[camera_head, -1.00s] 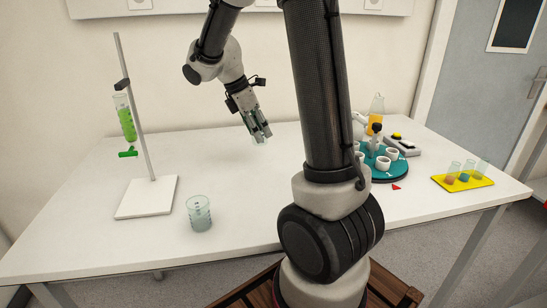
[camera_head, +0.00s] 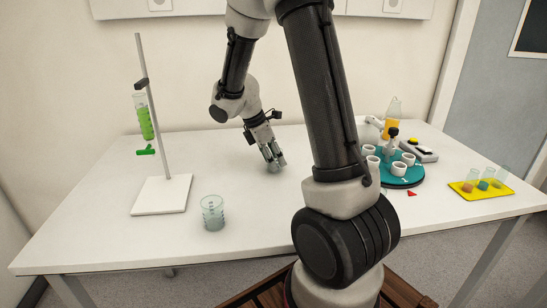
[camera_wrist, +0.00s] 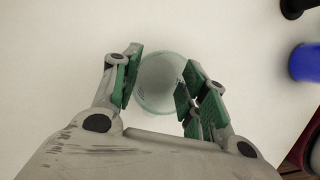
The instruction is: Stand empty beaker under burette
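The burette (camera_head: 146,121) with green liquid and a green tap hangs on a stand with a tall rod and a white base plate (camera_head: 160,196) at the left of the table. The bare base plate has nothing standing under the burette. My gripper (camera_head: 275,165) is right of the stand, tilted down over the middle of the table. In the wrist view, a clear round beaker (camera_wrist: 160,82) sits between the green finger pads, which meet its two sides. It looks empty. In the head view the fingers mostly hide it.
Another clear beaker (camera_head: 213,212) with markings stands near the front edge, right of the base plate; its contents are unclear. At the right are a teal round tray (camera_head: 402,182) with white cups, an orange-filled flask (camera_head: 392,122) and a yellow rack (camera_head: 480,190). The middle table is clear.

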